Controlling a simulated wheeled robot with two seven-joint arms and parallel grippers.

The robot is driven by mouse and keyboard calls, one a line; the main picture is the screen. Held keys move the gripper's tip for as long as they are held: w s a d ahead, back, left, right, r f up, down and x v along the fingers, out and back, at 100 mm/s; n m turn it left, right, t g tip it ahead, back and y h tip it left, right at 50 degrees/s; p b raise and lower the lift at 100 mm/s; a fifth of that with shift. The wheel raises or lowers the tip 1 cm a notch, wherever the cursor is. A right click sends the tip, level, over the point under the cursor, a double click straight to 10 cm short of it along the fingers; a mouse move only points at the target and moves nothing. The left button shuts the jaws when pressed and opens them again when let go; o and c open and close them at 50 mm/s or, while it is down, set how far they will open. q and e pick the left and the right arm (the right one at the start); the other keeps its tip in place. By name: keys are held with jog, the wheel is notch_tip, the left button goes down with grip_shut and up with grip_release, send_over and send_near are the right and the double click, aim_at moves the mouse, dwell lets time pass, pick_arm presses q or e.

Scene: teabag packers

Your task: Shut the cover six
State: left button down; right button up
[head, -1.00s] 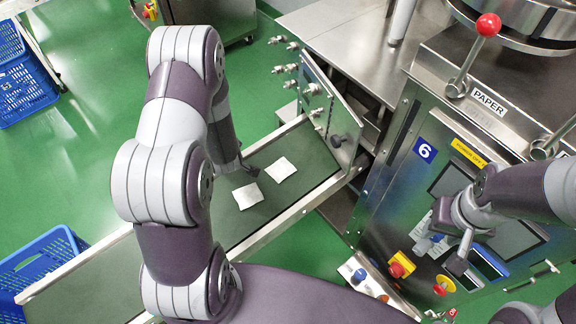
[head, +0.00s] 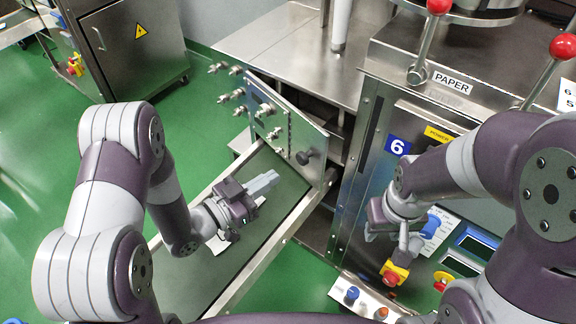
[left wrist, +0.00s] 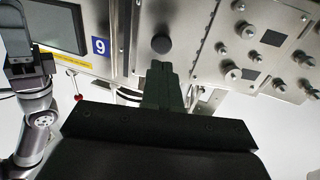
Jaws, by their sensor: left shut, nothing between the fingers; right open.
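The cover of machine six is a metal hinged panel (head: 308,134) with a black knob (head: 304,157). It stands open, out from the machine over the end of the conveyor. In the left wrist view the cover (left wrist: 187,28) and its knob (left wrist: 161,43) are just beyond my fingers. My left gripper (head: 275,178) is shut and empty, above the conveyor and a little left of the knob; its fingers also show in the left wrist view (left wrist: 162,72). My right gripper (head: 402,243) is open in front of machine six's control panel.
The blue number six label (head: 397,146) is on the machine front. A yellow-and-red emergency button (head: 394,273) is close to my right gripper. The green conveyor (head: 277,190) slopes under my left gripper, and a white packet (head: 216,245) partly shows there. Metal fittings (head: 239,93) stick out near the cover.

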aim_at(315, 154)
pick_arm(q)
jog(key=x, duration=0.6)
jog(key=shift+w+d, duration=0.1)
jog(key=x, duration=0.4)
jog(key=b+x, duration=0.1)
jog(key=x, duration=0.1)
jog(key=shift+d+f, duration=0.15)
jog(key=shift+d, duration=0.35)
jog(key=shift+d+r, duration=0.15)
jog(key=shift+r, duration=0.1)
jog(key=shift+r, duration=0.1)
